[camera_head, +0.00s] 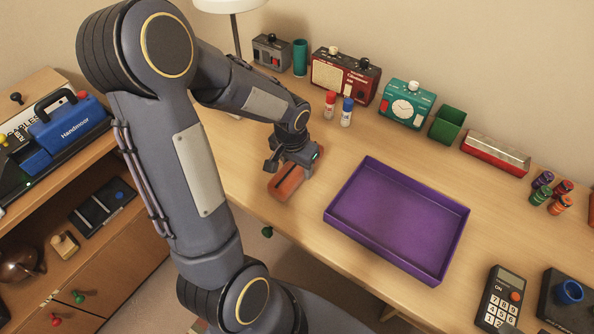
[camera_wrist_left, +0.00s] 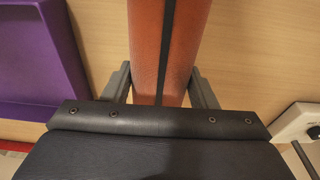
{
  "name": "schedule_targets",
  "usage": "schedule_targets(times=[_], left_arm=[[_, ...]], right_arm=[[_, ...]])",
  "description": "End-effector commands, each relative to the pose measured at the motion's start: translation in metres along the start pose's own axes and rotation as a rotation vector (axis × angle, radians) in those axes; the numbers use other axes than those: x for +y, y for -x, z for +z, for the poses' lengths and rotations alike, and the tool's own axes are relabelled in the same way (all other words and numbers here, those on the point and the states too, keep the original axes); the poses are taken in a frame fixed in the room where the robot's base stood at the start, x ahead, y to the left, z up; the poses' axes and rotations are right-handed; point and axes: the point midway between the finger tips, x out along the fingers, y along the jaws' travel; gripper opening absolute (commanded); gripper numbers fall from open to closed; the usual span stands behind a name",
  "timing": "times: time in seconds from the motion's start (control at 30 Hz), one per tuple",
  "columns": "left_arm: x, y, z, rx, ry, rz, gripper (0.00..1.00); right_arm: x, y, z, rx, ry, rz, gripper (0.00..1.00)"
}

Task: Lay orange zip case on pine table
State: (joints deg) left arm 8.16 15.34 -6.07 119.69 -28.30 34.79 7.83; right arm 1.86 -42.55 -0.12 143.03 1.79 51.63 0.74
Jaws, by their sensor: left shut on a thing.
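The orange zip case (camera_head: 286,183) is a long orange piece with a dark zip line along its middle. It also fills the top middle of the left wrist view (camera_wrist_left: 148,50). My left gripper (camera_head: 290,167) is shut on the case, with one finger on each side of it. The gripper points down at the pine table (camera_head: 240,150), near its front edge and left of the purple tray. I cannot tell whether the case touches the table top. The gripper hides the far end of the case. My right gripper is not in view.
A purple tray (camera_head: 340,213) lies right of the case. Along the back stand a red radio (camera_head: 345,75), a teal timer (camera_head: 405,104), a green box (camera_head: 447,124) and small bottles (camera_head: 347,112). A calculator (camera_head: 500,300) lies at front right. A shelf unit (camera_head: 130,240) stands left.

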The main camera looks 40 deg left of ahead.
Motion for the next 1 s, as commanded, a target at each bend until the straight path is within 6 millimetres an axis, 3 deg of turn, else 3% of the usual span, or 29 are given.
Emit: schedule_targets(times=[0.3,0.77,0.8,0.93,1.0], left_arm=[[-0.004,-0.036,-0.001,-0.002,-0.001,0.0,0.27],[-0.004,-0.045,0.0,0.002,0.0,0.0,0.27],[-0.004,-0.043,0.0,0.002,0.0,0.0,0.58],[-0.004,-0.043,0.0,0.002,0.0,0.0,0.74],[-0.004,-0.043,0.0,0.001,0.0,0.0,0.74]], right_arm=[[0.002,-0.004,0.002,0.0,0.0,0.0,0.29],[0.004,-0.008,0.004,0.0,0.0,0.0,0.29],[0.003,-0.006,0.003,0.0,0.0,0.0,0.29],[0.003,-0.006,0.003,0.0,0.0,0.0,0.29],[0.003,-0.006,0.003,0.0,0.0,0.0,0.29]])
